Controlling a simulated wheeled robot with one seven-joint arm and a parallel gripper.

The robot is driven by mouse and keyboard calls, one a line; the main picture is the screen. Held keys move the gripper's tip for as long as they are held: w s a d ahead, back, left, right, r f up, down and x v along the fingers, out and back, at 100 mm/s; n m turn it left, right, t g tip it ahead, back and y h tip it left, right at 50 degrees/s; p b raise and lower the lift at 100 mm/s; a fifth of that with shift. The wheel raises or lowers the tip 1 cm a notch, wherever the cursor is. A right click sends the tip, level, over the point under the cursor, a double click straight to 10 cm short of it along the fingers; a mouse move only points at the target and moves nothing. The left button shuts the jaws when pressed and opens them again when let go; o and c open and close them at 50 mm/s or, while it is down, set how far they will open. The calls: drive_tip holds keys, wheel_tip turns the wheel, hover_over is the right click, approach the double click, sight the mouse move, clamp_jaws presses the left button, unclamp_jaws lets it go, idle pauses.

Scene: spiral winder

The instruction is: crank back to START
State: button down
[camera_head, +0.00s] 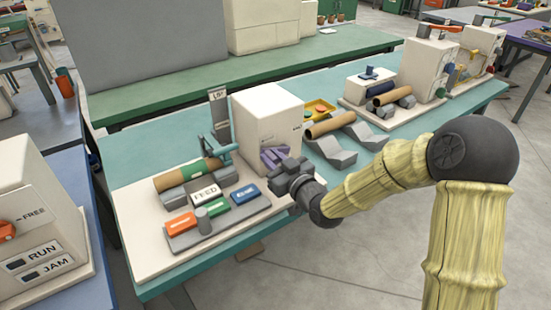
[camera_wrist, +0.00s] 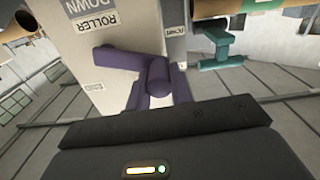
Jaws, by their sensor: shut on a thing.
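The purple crank (camera_head: 272,157) is on the front side of the white winder box (camera_head: 268,115). Its purple arm and round handle also show in the wrist view (camera_wrist: 158,80). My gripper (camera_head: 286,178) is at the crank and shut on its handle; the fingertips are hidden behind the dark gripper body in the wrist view. The upside-down ROLLER DOWN label (camera_wrist: 90,14) is on the box beside the crank. A small label (camera_wrist: 174,31) near the crank is too small to read with certainty.
A teal lever (camera_head: 215,153) stands over a brown and green roll (camera_head: 188,175) left of the box. A base panel holds orange (camera_head: 181,223), green (camera_head: 217,207) and blue (camera_head: 245,192) blocks. A brown tube (camera_head: 330,124) lies on grey cradles to the right.

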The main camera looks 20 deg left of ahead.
drive_tip(key=c, duration=1.2)
unclamp_jaws()
drive_tip(key=shift+c, duration=0.2)
drive_tip(key=shift+d, duration=0.1)
drive_tip(key=b+v, duration=1.1)
drive_tip(key=v, duration=0.6)
drive_tip(key=shift+d, duration=0.1)
